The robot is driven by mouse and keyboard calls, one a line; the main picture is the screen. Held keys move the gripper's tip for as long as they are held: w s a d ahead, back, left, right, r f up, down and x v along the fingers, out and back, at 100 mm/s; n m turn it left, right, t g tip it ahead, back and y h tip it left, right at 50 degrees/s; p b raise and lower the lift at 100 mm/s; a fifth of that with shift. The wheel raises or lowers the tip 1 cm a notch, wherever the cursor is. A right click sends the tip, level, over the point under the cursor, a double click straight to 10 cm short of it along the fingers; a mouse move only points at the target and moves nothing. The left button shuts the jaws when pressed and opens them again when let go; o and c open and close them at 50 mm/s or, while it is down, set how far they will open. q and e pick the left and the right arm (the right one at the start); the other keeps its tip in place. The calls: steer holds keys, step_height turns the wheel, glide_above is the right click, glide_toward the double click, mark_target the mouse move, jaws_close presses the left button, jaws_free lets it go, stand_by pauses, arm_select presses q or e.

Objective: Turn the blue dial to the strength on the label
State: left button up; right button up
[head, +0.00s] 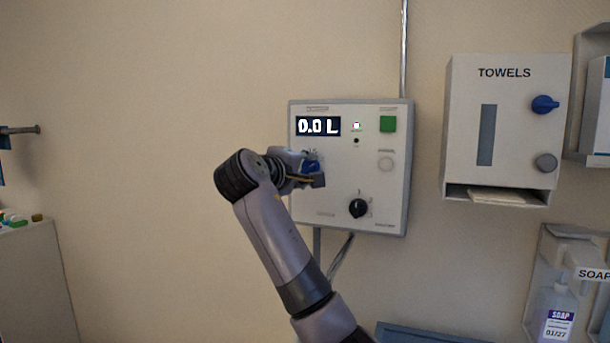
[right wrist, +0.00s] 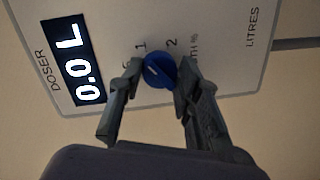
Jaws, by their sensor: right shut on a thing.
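The blue dial (right wrist: 159,70) sits on the white doser panel (head: 345,200), below the display (head: 318,126) reading 0.0 L. In the right wrist view, the numbers 1 and 2 show beside the dial, and its face has a pale pointer mark. Other scale numbers are partly hidden by the fingers. My right gripper (head: 316,179) is shut on the dial, one finger on each side, also clear in the right wrist view (right wrist: 160,76). In the head view the dial (head: 311,166) is partly covered by the gripper. I see no readable strength label.
The doser also has a green button (head: 387,124), a pale round button (head: 386,164) and a black knob (head: 358,208). A towel box (head: 462,130) with blue and grey knobs hangs to the right. A soap bottle (head: 557,310) stands lower right.

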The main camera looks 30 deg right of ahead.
steer(key=shift+f+m, duration=0.15)
steer(key=shift+m, duration=0.35)
stand_by(0.3)
steer(key=o, duration=1.1)
steer(key=shift+o, duration=0.2)
steer(key=v, duration=1.2)
steer(key=shift+s, duration=0.1)
